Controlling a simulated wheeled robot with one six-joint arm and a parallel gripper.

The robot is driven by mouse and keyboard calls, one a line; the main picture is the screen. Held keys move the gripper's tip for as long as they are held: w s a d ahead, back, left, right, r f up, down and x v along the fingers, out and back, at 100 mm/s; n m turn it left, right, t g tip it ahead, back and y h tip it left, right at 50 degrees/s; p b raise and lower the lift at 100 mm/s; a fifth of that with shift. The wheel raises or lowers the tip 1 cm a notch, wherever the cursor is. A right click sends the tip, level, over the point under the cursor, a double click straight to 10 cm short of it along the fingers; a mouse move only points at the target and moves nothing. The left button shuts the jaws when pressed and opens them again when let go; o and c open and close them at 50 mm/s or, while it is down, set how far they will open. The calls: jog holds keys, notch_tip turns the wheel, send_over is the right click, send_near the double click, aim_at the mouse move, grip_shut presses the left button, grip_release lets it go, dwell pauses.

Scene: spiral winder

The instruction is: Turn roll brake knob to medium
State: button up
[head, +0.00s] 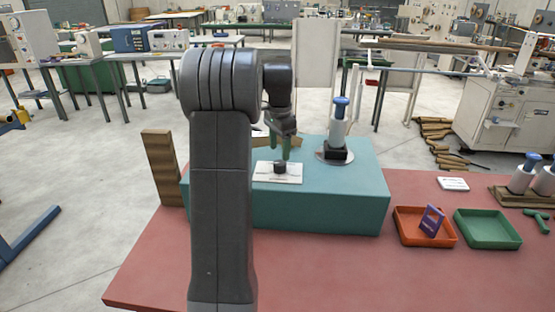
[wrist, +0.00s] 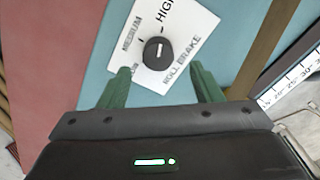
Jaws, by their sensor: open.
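The roll brake knob (head: 280,168) is a small black round knob on a white label plate (head: 264,177) on top of a teal box (head: 330,210). In the wrist view the knob (wrist: 154,60) carries a short white line lying roughly towards the HIGH side; I cannot tell which end is the pointer. MEDIUM is printed up and left of it, HIGH above it; a third word at lower left is partly hidden by a finger. My gripper (head: 279,148) has green fingers pointing down above the knob. In the wrist view my gripper (wrist: 160,75) is open and empty, fingers apart on either side, below the knob.
A blue-topped spindle with a white roll (head: 338,127) stands right of the knob on the teal box. A brown wooden board (head: 160,165) stands at the box's left. An orange tray (head: 408,232) and a green tray (head: 488,238) sit on the red table (head: 350,275).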

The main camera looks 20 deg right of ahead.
aim_at(280, 163)
jog(key=shift+s+f, duration=0.15)
jog(key=shift+f, duration=2.2)
jog(key=c, duration=1)
